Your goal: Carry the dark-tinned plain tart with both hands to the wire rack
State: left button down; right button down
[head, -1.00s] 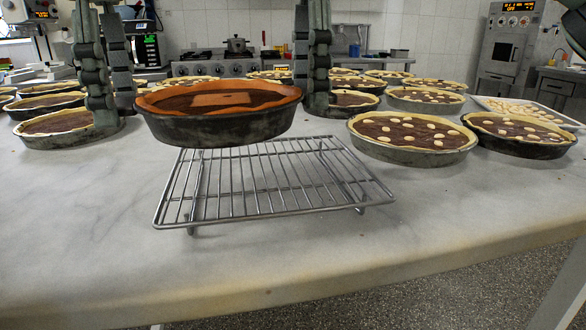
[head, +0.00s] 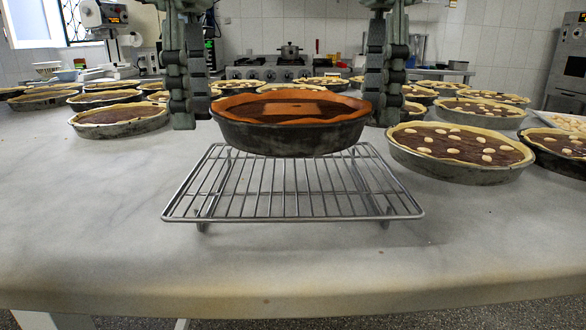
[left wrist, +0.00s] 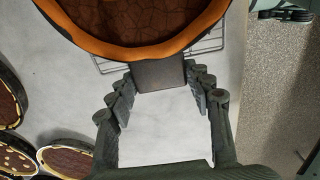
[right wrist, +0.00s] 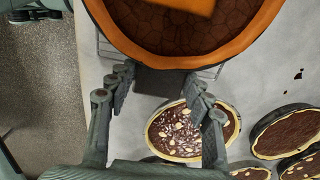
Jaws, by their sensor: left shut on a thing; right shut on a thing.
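The dark-tinned plain tart (head: 290,132) has an orange-brown crust and a dark filling, and is level above the back part of the wire rack (head: 292,205). My left gripper (head: 190,120) is at the tart's left side and my right gripper (head: 385,115) at its right side. In the left wrist view, the left gripper (left wrist: 160,85) is shut on the near edge of the tart (left wrist: 130,25). In the right wrist view, the right gripper (right wrist: 165,80) is shut on the opposite edge of the tart (right wrist: 180,35). The rack's back part is hidden behind the tart.
An almond-dotted tart (head: 460,153) stands close to the right of the rack. A plain tart in a light tin (head: 120,120) stands to the left. Several more tarts line the back. The marble table (head: 90,220) is clear at the front and left.

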pick_arm(q)
jog(key=shift+d, duration=0.1)
pick_arm(e)
jog(key=shift+a+f, duration=0.1)
